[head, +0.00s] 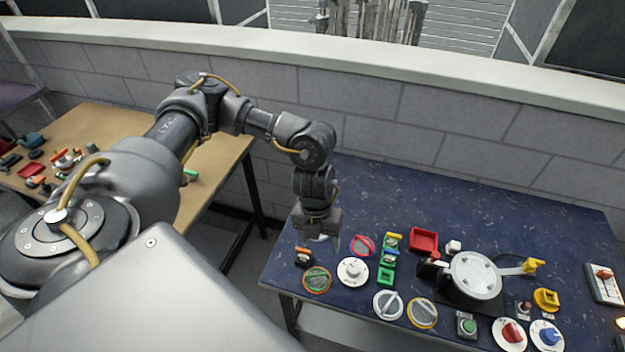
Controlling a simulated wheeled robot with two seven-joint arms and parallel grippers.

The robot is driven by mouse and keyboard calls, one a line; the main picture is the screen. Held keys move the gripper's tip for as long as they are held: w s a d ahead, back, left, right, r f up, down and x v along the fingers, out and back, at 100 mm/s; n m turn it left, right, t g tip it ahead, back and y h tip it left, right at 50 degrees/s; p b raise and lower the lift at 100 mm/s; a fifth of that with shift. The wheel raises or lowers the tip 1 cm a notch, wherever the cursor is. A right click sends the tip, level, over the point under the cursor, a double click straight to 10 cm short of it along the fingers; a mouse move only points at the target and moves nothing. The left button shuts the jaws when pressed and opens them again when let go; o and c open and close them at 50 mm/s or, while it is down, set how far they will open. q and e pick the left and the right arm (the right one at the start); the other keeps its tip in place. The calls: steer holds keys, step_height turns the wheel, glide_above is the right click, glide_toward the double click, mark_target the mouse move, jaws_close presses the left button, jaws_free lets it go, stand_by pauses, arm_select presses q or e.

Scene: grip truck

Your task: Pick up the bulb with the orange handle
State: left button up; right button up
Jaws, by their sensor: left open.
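My left gripper (320,236) points down over the left part of the dark blue table (480,205). Its fingers are open. A small pale rounded shape shows at the fingers, partly hidden by them; I cannot tell whether it is the bulb. No orange handle can be clearly made out there. A small dark block with an orange top (303,256) stands just below and left of the gripper, apart from it. My right gripper is out of view.
A red tray (424,241) and a round pale-topped device (475,276) stand to the right. The table's back is clear, before a brick wall (420,110).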

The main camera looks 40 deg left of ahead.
arm_select(q)
steer(key=y, duration=0.1)
glide_toward(303, 249)
steer(key=shift+g, duration=0.3)
steer(key=f, duration=0.2)
steer(key=d+f+p, duration=0.1)
steer(key=f, duration=0.2)
steer(key=shift+d, duration=0.1)
steer(key=shift+s+f+p, duration=0.1)
steer(key=shift+f+p, duration=0.1)
steer(key=shift+p, duration=0.1)
steer(key=f, duration=0.1)
steer(key=f+p, duration=0.1)
steer(key=f, duration=0.1)
steer(key=f+p, duration=0.1)
steer(key=shift+s+a+f, duration=0.2)
steer(key=shift+s+a, duration=0.05)
steer(key=shift+s, duration=0.05)
steer(key=shift+f, duration=0.25)
steer(key=c, duration=1.1)
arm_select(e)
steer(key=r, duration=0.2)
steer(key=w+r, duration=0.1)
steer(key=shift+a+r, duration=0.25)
